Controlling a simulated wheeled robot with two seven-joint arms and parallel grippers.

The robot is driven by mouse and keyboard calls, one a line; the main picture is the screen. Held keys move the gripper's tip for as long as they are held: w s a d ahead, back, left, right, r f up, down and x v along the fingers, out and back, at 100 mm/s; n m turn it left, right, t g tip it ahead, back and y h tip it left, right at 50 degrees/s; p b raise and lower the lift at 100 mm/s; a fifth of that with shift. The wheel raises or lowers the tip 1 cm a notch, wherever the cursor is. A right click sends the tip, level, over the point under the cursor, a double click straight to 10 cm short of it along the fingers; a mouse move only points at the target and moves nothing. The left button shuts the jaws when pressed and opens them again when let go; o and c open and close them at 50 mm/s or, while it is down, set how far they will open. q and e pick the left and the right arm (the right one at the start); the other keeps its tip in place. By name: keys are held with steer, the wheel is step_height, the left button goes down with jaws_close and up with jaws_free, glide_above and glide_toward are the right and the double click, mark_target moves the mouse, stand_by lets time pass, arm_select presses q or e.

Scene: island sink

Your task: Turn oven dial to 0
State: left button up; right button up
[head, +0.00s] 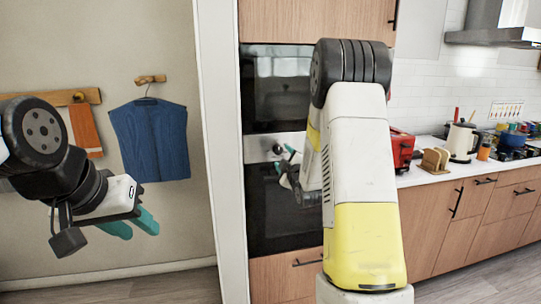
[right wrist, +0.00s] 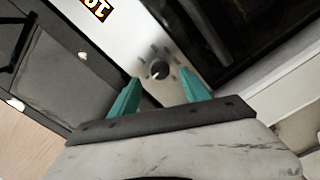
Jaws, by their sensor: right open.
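The oven dial (right wrist: 159,70) is a small dark knob with a light pointer mark, on the silver control panel (right wrist: 140,35) in the right wrist view. Marks ring it on the panel. My right gripper (right wrist: 158,92) is open, its two teal fingers on either side of and just short of the dial, apart from it. The numbers around the dial are too small to read. In the head view the built-in oven (head: 285,205) is partly hidden by my right arm, and the panel (head: 258,148) shows left of it. My left gripper (head: 137,222) hangs at the left with teal fingers, away from the oven.
A white wall edge (head: 222,150) stands just left of the oven. A blue garment (head: 150,140) hangs on the wall near my left arm.

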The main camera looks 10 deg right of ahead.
steer(key=shift+s, duration=1.35)
steer(key=s+a+r+m+g, duration=0.3)
steer(key=s+r+m+g, duration=0.3)
steer(key=s, duration=0.5)
steer(key=s+a+m+g, duration=0.2)
steer(key=s+m+g, duration=0.1)
steer(key=s, duration=0.9)
steer(key=s+a+m+g+y, duration=0.1)
steer(key=s+a+m+g, duration=0.1)
steer(key=s, duration=1.1)
steer(key=shift+s+a+f+m+g+y, duration=0.25)
steer(key=shift+a+m+g, duration=0.2)
steer(key=shift+a, duration=0.25)
steer(key=shift+w, duration=0.1)
